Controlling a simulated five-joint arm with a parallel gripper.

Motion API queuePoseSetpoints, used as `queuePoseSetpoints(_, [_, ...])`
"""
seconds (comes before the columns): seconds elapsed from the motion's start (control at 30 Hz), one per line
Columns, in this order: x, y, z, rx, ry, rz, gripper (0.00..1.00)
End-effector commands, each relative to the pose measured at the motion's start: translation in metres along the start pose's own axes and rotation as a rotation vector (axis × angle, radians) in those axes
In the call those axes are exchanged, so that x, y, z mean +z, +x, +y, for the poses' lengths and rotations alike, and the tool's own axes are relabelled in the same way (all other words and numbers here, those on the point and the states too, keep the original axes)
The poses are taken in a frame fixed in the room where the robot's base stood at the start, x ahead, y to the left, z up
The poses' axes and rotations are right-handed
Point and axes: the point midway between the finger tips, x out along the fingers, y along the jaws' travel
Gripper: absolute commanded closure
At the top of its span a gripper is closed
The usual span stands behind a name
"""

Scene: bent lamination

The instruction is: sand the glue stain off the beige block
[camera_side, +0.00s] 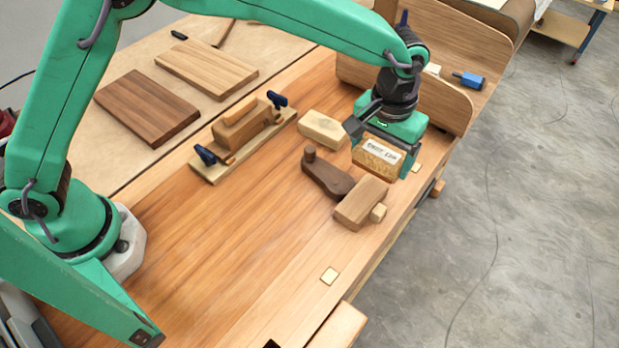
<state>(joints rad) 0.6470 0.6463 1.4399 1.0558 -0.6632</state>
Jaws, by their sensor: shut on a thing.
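My gripper (379,150) is at the right side of the bench, shut on a tan, cork-like sanding block (377,160) with a white printed label on its side. A pale beige block (322,127) lies just left of my gripper. A tan wooden block (241,126) sits in a wooden fixture (214,171) with blue-handled clamps, further left. I cannot make out a glue stain on either block. The gap under the held block is hard to judge.
A dark wooden plane-like tool (325,175) and a brown mallet-like block (361,204) lie in front of my gripper. Wooden side panels (436,97) stand behind it. Two boards (148,107) lie at the back left. The bench's front left is clear.

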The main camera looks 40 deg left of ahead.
Motion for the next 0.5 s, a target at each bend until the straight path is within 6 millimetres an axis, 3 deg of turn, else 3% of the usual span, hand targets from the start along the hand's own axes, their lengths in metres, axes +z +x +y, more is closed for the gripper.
queuePoseSetpoints(0.2, [0.0, -0.016, 0.0, 0.001, 0.0, 0.002, 0.4])
queuePoseSetpoints(0.5, [0.0, -0.019, 0.0, 0.001, 0.0, 0.001, 0.4])
